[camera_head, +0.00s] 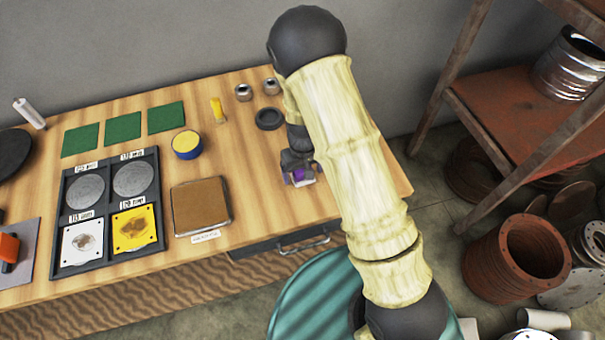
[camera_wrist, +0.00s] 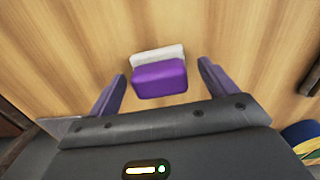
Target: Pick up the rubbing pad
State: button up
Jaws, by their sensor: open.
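The rubbing pad, a small purple block with a white layer along its far side (camera_wrist: 160,78), lies on the wooden table. In the wrist view it sits between the two fingers of my gripper (camera_wrist: 161,82), with a visible gap on each side. My gripper is open and points down at the table. In the head view my gripper (camera_head: 298,178) is low over the right part of the table, and a bit of purple shows there. My arm hides part of that area.
Left of my gripper lie a brown square pad (camera_head: 200,205) and a dark tray (camera_head: 108,250) with discs and plates. A blue-and-yellow round container (camera_head: 187,144), a dark ring (camera_head: 268,118) and green sheets (camera_head: 123,128) are further back. A rusty shelf (camera_head: 520,110) stands right.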

dwell(0.3)
jog(key=c, duration=1.2)
jog(key=shift+r, duration=0.15)
notch_tip(320, 180, up, 10)
jog(key=shift+f, duration=0.1)
